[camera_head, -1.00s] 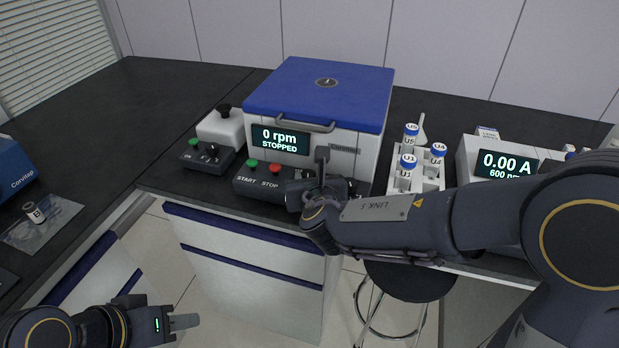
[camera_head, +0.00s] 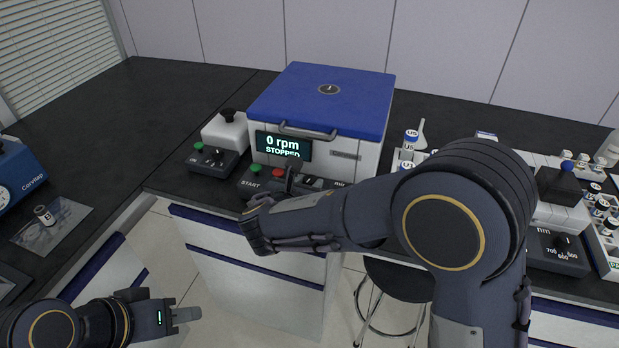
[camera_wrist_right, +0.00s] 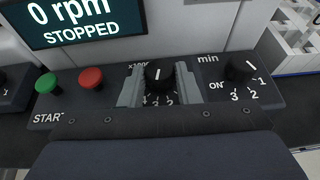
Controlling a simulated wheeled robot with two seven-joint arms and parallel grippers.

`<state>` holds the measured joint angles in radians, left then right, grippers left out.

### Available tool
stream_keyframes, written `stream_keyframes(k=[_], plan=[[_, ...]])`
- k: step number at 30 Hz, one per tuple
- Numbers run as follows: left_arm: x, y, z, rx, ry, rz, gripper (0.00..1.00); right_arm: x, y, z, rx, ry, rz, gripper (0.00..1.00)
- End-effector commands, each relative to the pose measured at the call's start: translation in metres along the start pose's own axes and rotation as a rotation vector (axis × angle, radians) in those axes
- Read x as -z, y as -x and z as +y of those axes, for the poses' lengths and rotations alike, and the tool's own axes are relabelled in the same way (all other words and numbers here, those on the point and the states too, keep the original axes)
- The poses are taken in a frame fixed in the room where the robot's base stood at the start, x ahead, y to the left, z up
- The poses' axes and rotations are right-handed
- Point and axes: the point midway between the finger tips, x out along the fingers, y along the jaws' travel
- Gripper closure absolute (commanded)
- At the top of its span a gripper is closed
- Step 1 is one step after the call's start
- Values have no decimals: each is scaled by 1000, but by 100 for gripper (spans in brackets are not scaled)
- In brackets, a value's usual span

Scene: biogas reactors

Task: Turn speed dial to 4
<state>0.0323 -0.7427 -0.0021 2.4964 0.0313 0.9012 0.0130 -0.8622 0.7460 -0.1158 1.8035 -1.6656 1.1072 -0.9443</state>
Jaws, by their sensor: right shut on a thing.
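The centrifuge-like machine (camera_head: 320,105) with a blue lid stands on the dark bench, its screen (camera_head: 283,146) reading "0 rpm STOPPED". On its front panel, the black speed dial (camera_wrist_right: 158,74), marked x1000, shows in the right wrist view. Its white mark points up, away from the visible numbers below it. My right gripper (camera_wrist_right: 158,86) has a grey finger on each side of this dial and is shut on it. In the head view my right arm partly hides the panel. My left gripper (camera_head: 185,314) hangs low at the left, away from the bench; its finger gap cannot be made out.
A green button (camera_wrist_right: 46,83) and a red button (camera_wrist_right: 91,78) sit left of the dial. A second dial (camera_wrist_right: 240,68), marked min, is close on the right. A small device (camera_head: 217,150) stands left of the machine; a tube rack and other equipment stand right.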

Motion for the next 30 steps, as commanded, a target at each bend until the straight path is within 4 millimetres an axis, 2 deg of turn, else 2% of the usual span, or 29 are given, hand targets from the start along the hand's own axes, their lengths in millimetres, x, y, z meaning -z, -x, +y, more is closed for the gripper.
stream_keyframes(k=[3,15,30], plan=[[6,12,5,0,0,0,64,-3,2,4,99,-39,0,93],[17,34,16,0,0,0,64,-3,0,8,359,-148,0,93],[21,41,19,0,0,0,64,-1,-2,9,455,-190,0,93]])
